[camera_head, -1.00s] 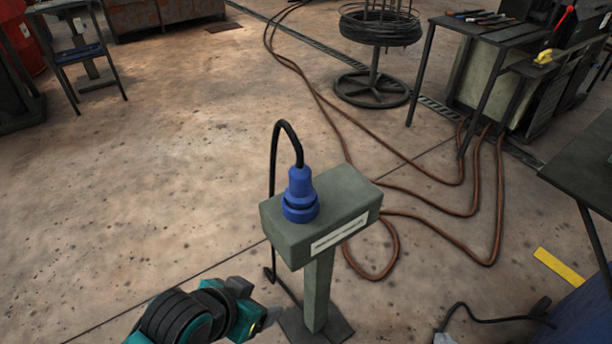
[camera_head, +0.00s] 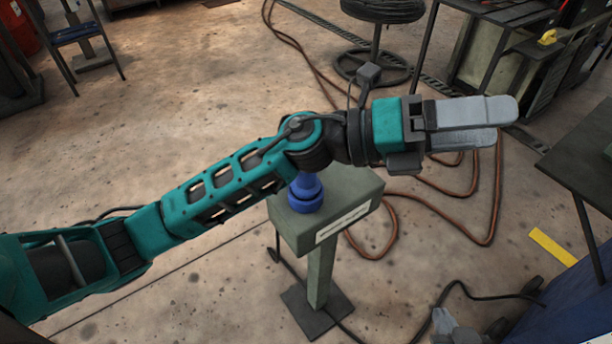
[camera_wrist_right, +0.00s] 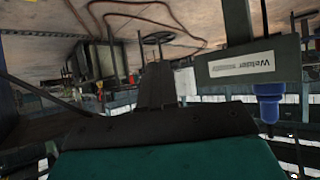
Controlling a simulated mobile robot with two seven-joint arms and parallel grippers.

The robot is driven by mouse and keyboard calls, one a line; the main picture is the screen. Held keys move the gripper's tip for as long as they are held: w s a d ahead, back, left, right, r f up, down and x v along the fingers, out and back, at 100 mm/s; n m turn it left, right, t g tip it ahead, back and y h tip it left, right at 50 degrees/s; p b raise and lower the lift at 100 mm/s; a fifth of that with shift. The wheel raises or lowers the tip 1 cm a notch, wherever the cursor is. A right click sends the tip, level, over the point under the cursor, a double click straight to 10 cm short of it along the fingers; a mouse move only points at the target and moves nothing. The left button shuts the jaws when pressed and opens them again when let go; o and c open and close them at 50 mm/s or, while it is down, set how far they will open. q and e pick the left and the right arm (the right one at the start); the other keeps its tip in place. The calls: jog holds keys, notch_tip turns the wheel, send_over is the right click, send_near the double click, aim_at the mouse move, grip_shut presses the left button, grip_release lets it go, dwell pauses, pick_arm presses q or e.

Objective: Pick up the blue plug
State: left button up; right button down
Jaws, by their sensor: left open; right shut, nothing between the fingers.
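The blue plug (camera_head: 306,193) stands upright on the grey-green top of a post stand (camera_head: 352,190). My left forearm crosses in front of its upper part and hides it. My left gripper (camera_head: 508,122) is open and empty, up and right of the plug, its grey fingers pointing right. My right gripper (camera_head: 442,318) shows only in part at the bottom edge, right of the post and lower than the plug. In the right wrist view its dark fingers (camera_wrist_right: 157,85) are shut and empty; the plug (camera_wrist_right: 268,102) is at the right, apart from them, beside the labelled stand top (camera_wrist_right: 245,66).
A dark table (camera_head: 580,165) stands at the right, with a yellow floor strip (camera_head: 553,246) near it. Brown cables (camera_head: 470,212) lie on the floor behind the post. The floor at left is open.

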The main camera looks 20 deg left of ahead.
pick_arm(q)
notch_tip(320, 180, down, 2)
jog(key=s+d+m+g+y, duration=0.1)
jog(key=m+g+y, duration=0.25)
jog(key=m, duration=0.25)
jog(key=m+y+p, duration=0.2)
jog(key=m+y, duration=0.3)
jog(key=y, duration=1.3)
send_over(306, 180)
jog(key=w, duration=0.3)
jog(key=shift+t, duration=0.35)
notch_tip(306, 180, down, 14)
jog(key=shift+s, duration=0.15)
jog(key=shift+s+a+f, duration=0.1)
jog(key=shift+s+f, duration=0.1)
jog(key=shift+f, duration=1.25)
jog(key=shift+s+a+f, duration=0.1)
jog(key=shift+s+f, duration=0.05)
jog(key=shift+f, duration=1.25)
jog(key=c, duration=1.3)
jog(key=shift+r, duration=0.15)
